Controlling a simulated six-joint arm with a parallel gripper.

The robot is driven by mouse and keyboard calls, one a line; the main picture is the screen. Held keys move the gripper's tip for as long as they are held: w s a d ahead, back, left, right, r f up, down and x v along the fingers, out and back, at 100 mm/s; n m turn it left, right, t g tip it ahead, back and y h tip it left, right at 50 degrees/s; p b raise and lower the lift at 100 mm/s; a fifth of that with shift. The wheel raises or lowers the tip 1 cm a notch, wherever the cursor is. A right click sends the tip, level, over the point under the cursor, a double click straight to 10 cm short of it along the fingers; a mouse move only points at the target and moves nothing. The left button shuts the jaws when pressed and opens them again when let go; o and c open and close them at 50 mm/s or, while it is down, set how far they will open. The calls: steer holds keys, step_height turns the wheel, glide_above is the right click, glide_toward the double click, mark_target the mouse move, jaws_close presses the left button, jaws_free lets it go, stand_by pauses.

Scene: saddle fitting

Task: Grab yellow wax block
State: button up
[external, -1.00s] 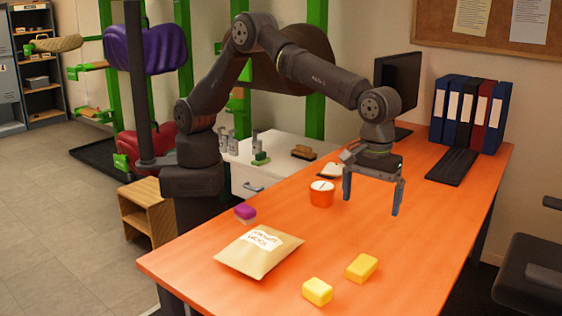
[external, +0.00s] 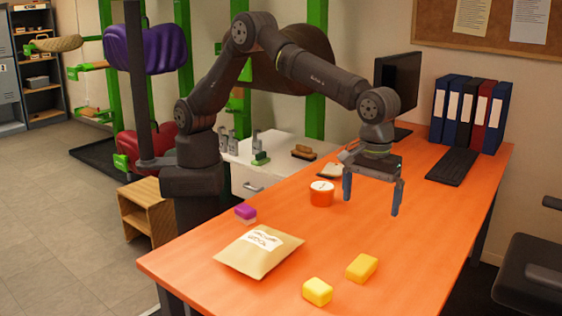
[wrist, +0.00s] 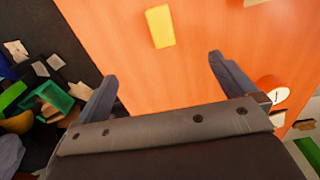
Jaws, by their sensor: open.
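Two yellow blocks lie apart on the front of the orange table in the external view. One yellow block (external: 317,291) is nearer the front edge. The other yellow block (external: 362,267) is just right of it and farther back. One yellow block (wrist: 160,26) also shows in the wrist view, ahead of the fingers; I cannot tell for certain which of the two it is. My gripper (external: 371,205) hangs above the table, behind both blocks, fingers pointing down. It is open and empty, and its two spread fingers also show in the wrist view (wrist: 161,69).
A keyboard (external: 451,167), binders (external: 468,115) and a monitor (external: 398,82) are at the back. The table's right middle is clear.

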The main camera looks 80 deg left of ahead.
steer(key=m, duration=0.2)
steer(key=m+t+h, duration=0.3)
steer(key=m, duration=1.3)
glide_toward(361, 263)
steer(key=x, duration=0.4)
steer(key=shift+s, duration=0.2)
steer(key=shift+w+x, duration=0.15)
steer(key=shift+x, duration=1.2)
steer(key=shift+w+x, duration=0.1)
steer(key=shift+x, duration=1.3)
steer(key=shift+r, duration=0.1)
steer(key=c, duration=1.1)
